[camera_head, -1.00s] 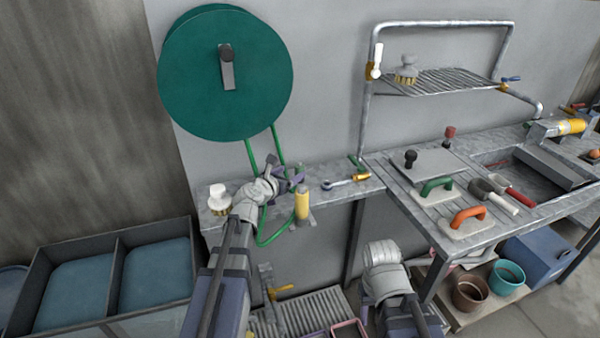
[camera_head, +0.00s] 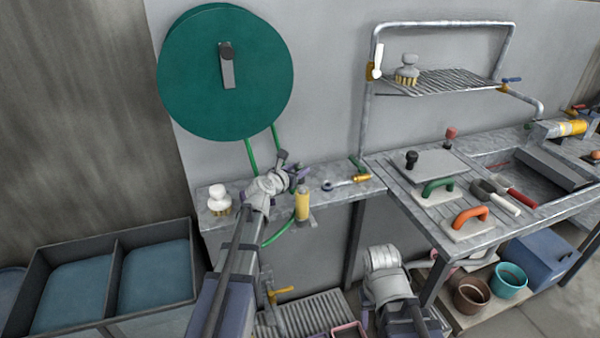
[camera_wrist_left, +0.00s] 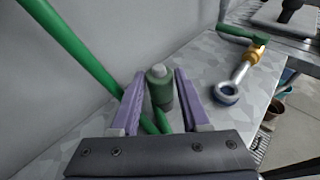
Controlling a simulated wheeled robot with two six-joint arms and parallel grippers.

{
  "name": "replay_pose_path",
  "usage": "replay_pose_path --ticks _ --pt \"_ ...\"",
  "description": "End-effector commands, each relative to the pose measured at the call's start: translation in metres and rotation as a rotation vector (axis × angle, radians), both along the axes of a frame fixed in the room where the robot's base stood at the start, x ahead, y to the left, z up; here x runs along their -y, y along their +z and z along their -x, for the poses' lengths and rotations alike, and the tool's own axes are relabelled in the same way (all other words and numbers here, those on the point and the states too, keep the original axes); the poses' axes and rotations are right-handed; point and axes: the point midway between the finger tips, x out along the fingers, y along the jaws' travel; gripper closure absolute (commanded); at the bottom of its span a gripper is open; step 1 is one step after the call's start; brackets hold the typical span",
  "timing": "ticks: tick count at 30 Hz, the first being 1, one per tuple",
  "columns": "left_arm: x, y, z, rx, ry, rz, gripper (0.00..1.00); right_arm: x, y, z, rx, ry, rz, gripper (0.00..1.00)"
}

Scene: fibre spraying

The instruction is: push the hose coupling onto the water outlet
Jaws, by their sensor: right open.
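My left gripper (camera_head: 296,178) is over the narrow wall shelf below the hose reel. In the left wrist view its purple fingers (camera_wrist_left: 160,88) stand apart. A grey-green cylinder (camera_wrist_left: 160,86), which looks like the hose coupling, shows between them with small gaps at both sides; green hose runs beneath. A yellow cylinder (camera_head: 303,204) stands by the shelf's front edge; I cannot tell whether it is the same piece. A brass fitting (camera_head: 362,178) with a green lever and blue ring, probably the water outlet, is to the right; it also shows in the left wrist view (camera_wrist_left: 250,58).
The green hose reel (camera_head: 225,75) hangs on the wall above. A white-topped brush (camera_head: 218,195) stands at the shelf's left end. A workbench (camera_head: 400,185) with trowels and floats is at the right. A yellow-handled tap (camera_head: 281,290) sits low above a grate.

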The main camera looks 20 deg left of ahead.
Motion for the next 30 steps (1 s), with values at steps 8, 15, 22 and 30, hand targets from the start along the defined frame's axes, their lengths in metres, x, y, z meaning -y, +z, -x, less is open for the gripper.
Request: replay_pose_path --ticks 8,15,22,30 --pt "0.000 0.000 0.000 0.000 0.000 0.000 0.87 0.000 0.000 0.000 0.000 0.000 0.000 0.50" --pt "0.000 0.000 0.000 0.000 0.000 0.000 1.00 0.000 0.000 0.000 0.000 0.000 0.000 0.50" --pt "0.000 0.000 0.000 0.000 0.000 0.000 1.00 0.000 0.000 0.000 0.000 0.000 0.000 0.50" --pt "-0.003 0.012 0.000 0.000 -0.001 0.000 1.00 0.000 0.012 0.000 0.000 0.000 0.000 0.50"
